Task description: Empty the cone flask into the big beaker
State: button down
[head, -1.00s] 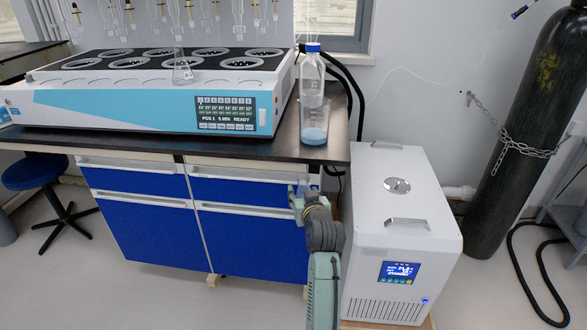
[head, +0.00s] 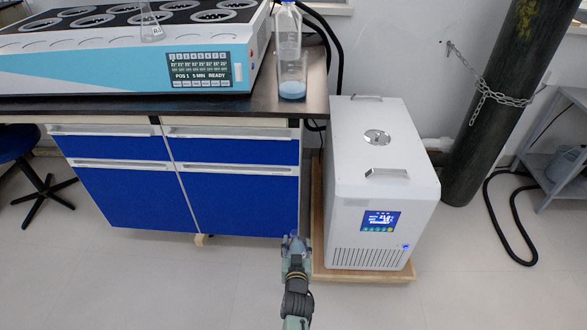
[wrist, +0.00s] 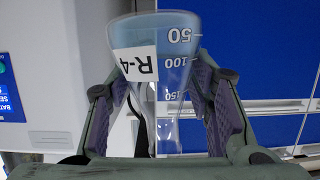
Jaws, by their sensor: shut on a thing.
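My gripper (head: 295,243) is low in front of the bench, below and apart from the worktop. In the wrist view, my gripper (wrist: 163,95) is shut on a clear cone flask (wrist: 170,55) with a white "R-4" label and volume marks. Blue liquid shows in the flask's wide end. In the head view the flask is small and mostly hidden by my gripper. A clear beaker (head: 293,72) with blue liquid at its bottom stands near the worktop's front right corner. The beaker is upright and well above my gripper in the picture.
A blue-capped bottle (head: 288,32) stands right behind the beaker. The distiller (head: 120,72) fills the worktop to the left, with another cone flask (head: 151,28) at it. A white chiller (head: 380,165) stands right of the cabinet. The floor in front is clear.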

aim_at(292, 62)
jog(key=l+u, duration=0.1)
jog(key=u, duration=0.5)
jog(key=l+u, duration=0.7)
jog(key=l, duration=0.25)
jog(key=k+l+u, duration=0.15)
jog(key=l, duration=0.25)
jog(key=k+l+u, duration=0.15)
jog(key=l, duration=0.3)
jog(key=k+l, duration=0.1)
jog(key=l, duration=0.65)
jog(key=k+l, duration=0.15)
jog(key=l, duration=0.2)
jog(key=u, duration=0.05)
